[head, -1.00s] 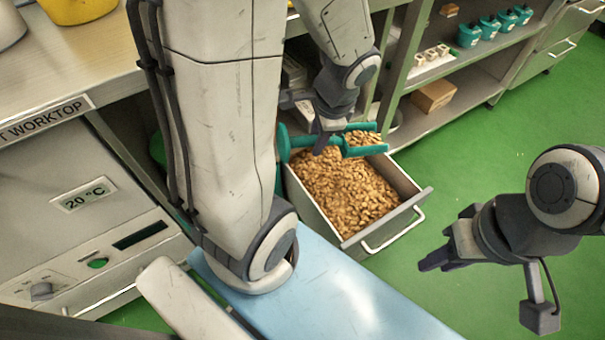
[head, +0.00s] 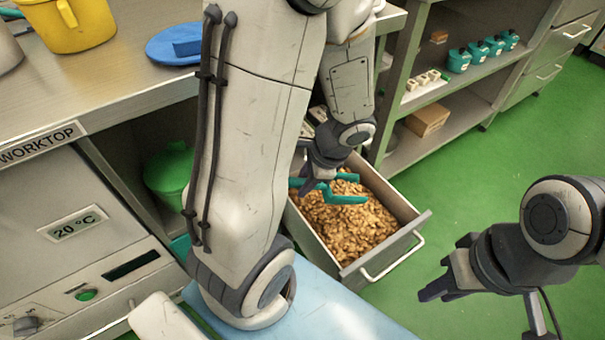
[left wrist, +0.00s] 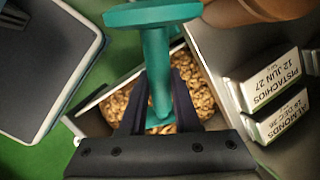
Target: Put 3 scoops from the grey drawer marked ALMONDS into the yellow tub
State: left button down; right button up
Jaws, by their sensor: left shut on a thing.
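The grey drawer (head: 378,262) is pulled out and full of brown nuts (head: 350,228). My left gripper (head: 316,178) is shut on a teal scoop (head: 346,198) over the back part of the drawer. The scoop's handle (left wrist: 155,60) stands between the fingers in the left wrist view, with nuts (left wrist: 198,85) behind it. Its bowl is mostly hidden, so I cannot tell whether it holds nuts. The yellow tub (head: 78,28) stands on the worktop at the upper left, cut by the frame edge. My right gripper (head: 448,283) hangs over the green floor, away from the drawer; its finger gap is unclear.
A blue plate (head: 165,50) with a blue block lies on the worktop (head: 110,85) beside the tub. A green lidded container (head: 168,172) stands below it. Cards reading PISTACHIOS (left wrist: 270,78) and ALMONDS (left wrist: 280,118) show in the wrist view. Shelves with several teal jars stand right.

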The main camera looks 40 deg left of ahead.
pick_arm(q)
jog(key=shift+d+f+p, duration=0.25)
jog(key=shift+d+p, duration=0.05)
jog(key=shift+p, duration=1.2)
jog(key=shift+w+d+f+g+y+b, duration=0.2)
jog(key=shift+f+g+y+b, duration=0.1)
jog(key=shift+f, duration=0.25)
jog(key=shift+w+d+f+g+y+b, duration=0.1)
jog(key=shift+w+f+g+y+b, duration=0.15)
jog(key=shift+f, duration=0.25)
jog(key=w+d+f+b, duration=0.3)
jog(key=f+b, duration=0.7)
jog(key=f, duration=0.2)
jog(key=shift+s+a+r+t+h+b, duration=0.2)
jog(key=shift+s+a+r+t+h, duration=0.5)
jog(key=shift+r, duration=1.65)
jog(key=shift+s+a+r+t+h+b, duration=0.15)
jog(key=shift+s+a+r+t+h, duration=0.45)
jog(key=shift+r, duration=1.75)
jog(key=shift+s+a+r+t+h+b, duration=0.2)
jog(key=shift+s+a+r+t+h, duration=0.5)
jog(key=shift+r, duration=1.65)
